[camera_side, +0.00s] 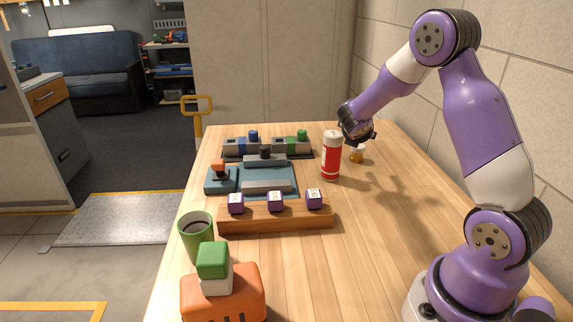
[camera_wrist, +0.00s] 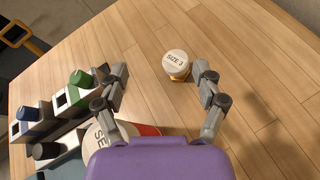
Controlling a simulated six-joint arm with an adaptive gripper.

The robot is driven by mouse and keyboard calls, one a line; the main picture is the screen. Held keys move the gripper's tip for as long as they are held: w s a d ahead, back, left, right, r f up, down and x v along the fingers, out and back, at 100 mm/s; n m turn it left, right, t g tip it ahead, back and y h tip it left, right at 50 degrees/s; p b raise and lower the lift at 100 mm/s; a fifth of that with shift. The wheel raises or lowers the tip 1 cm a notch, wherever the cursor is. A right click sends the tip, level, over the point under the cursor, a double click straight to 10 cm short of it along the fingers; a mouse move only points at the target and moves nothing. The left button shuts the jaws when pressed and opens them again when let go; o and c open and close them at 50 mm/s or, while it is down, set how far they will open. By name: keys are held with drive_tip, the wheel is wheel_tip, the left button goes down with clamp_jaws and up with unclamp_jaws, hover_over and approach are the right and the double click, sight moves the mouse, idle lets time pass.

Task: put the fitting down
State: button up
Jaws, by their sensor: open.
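A small fitting with a round white top marked "SIZE 3" and a brass-coloured body (camera_wrist: 176,63) stands upright on the wooden table. In the side view the fitting (camera_side: 357,155) is just right of the red and white bottle. My gripper (camera_wrist: 161,72) is open, its two fingers spread wide on either side of the fitting in the wrist view, with gaps visible. In the side view my gripper (camera_side: 357,136) hangs above the fitting, tilted, and its fingertips are hard to make out.
The red and white bottle (camera_side: 331,157) stands close left of my gripper. A blue-grey fixture (camera_side: 266,180), grey blocks with blue and green knobs (camera_side: 235,147), and a wooden rail (camera_side: 277,218) with purple pieces lie further left. A green cup (camera_side: 196,238) stands near front. The table's right side is clear.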

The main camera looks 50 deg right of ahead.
drive_tip(key=s+a+r+m+y, duration=0.1)
drive_tip(key=a+r+m+y, duration=0.1)
drive_tip(key=a+m, duration=0.3)
drive_tip(key=s+a+r+m+t+y, duration=0.1)
drive_tip(key=a+r+m+y, duration=0.2)
drive_tip(key=a, duration=0.4)
drive_tip(key=s+a+r+m+y, duration=0.1)
drive_tip(key=a+r+m+y, duration=0.1)
drive_tip(key=a+m, duration=0.3)
drive_tip(key=s+a+m+y, duration=0.4)
drive_tip(key=s+a+m, duration=0.3)
drive_tip(key=s+a, duration=0.3)
drive_tip(key=shift+s+a+r+g+y, duration=0.3)
drive_tip(key=shift+a+g, duration=0.1)
drive_tip(key=shift+a, duration=0.8)
